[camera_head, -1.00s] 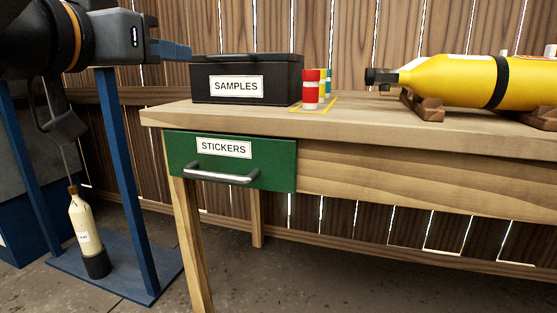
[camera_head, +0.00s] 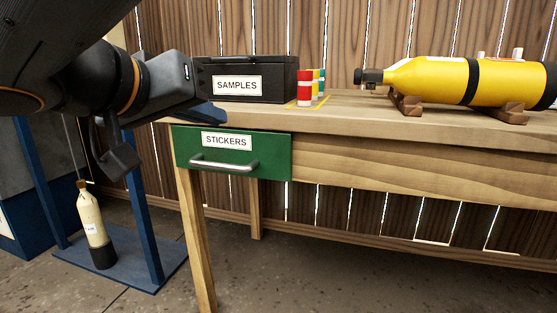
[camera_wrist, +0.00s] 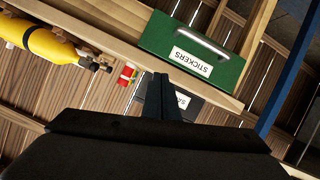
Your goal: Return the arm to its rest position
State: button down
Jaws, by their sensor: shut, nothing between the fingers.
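My gripper (camera_head: 205,112) is at the left of the head view, in front of the left end of the wooden table and the black box labelled SAMPLES (camera_head: 275,80). In the wrist view my gripper (camera_wrist: 160,77) has its blue fingers together, with nothing between them. It covers part of the SAMPLES box there. The green drawer labelled STICKERS (camera_head: 270,156) is closed under the table; it also shows in the wrist view (camera_wrist: 165,35). My dark arm fills the upper left of the head view.
A yellow cylinder (camera_head: 425,80) lies on wooden cradles at the table's right. Several small coloured cylinders, one red and white (camera_head: 305,88), stand beside the box. A cream bottle (camera_head: 91,215) hangs or stands at a blue frame (camera_head: 150,230) on the left. The table's (camera_head: 420,122) front strip is clear.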

jog(key=s+d+f+n+g+p, duration=0.1)
jog(key=s+d+f+n+g, duration=0.1)
jog(key=s+d+f+g, duration=0.3)
jog(key=d+f+n+g, duration=0.2)
jog(key=d+f, duration=0.1)
jog(key=f, duration=0.5)
jog(key=s+d+f+n+g+y+p, duration=0.1)
jog(key=s+f+n+g+y+p, duration=0.2)
jog(key=s+f+g+y, duration=0.6)
jog(key=s+d+r+m+t+h+p, duration=0.1)
jog(key=d+r+m+p, duration=0.1)
jog(key=d+r+p, duration=0.5)
jog(key=s+d+r+m+t+h+p, duration=0.1)
jog(key=d+r+p, duration=0.6)
jog(key=p, duration=1.1)
jog(key=s+d+r+m+t+h+p, duration=0.1)
jog(key=d+r+p, duration=0.5)
jog(key=r+p, duration=0.6)
jog(key=shift+s+d+r+m+h, duration=0.5)
jog(key=shift+r+m, duration=0.4)
jog(key=shift+m, duration=0.4)
jog(key=shift+a, duration=0.1)
